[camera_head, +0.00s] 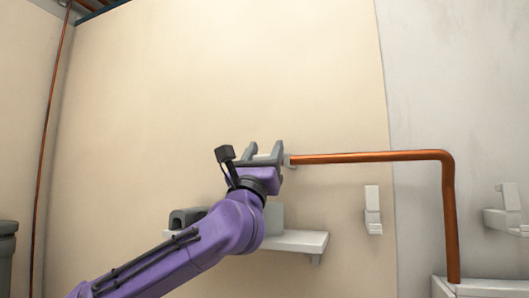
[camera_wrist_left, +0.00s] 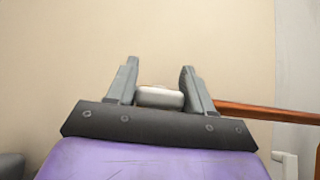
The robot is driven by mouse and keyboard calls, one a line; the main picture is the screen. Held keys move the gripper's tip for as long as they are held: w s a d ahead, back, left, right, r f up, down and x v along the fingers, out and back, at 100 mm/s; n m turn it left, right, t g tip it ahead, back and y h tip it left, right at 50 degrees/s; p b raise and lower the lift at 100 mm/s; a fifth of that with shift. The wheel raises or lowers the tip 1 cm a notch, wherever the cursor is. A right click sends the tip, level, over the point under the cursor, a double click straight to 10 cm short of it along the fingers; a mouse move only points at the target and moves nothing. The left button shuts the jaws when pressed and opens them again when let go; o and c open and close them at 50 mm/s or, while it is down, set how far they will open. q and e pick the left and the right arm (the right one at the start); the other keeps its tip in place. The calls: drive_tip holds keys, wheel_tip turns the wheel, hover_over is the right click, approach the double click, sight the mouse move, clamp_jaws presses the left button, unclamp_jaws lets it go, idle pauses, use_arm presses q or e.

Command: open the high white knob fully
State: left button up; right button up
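The white knob (camera_wrist_left: 160,97) sits between the two grey fingers of my left gripper (camera_wrist_left: 160,78) in the left wrist view. It nearly fills the gap between them; I cannot tell whether both fingers press on it. In the head view my left gripper (camera_head: 264,153) is raised at the left end of the copper pipe (camera_head: 370,157), and the knob is mostly hidden by the fingers. The pipe also shows at the right in the left wrist view (camera_wrist_left: 265,112). My right gripper is in neither view.
A white shelf (camera_head: 300,241) with grey items (camera_head: 187,217) is below and behind my left arm. A white wall bracket (camera_head: 373,210) hangs to its right, and another white fitting (camera_head: 508,212) is at the far right. The wall above the gripper is clear.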

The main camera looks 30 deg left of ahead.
use_arm(q)
drive_tip(key=shift+y, duration=0.3)
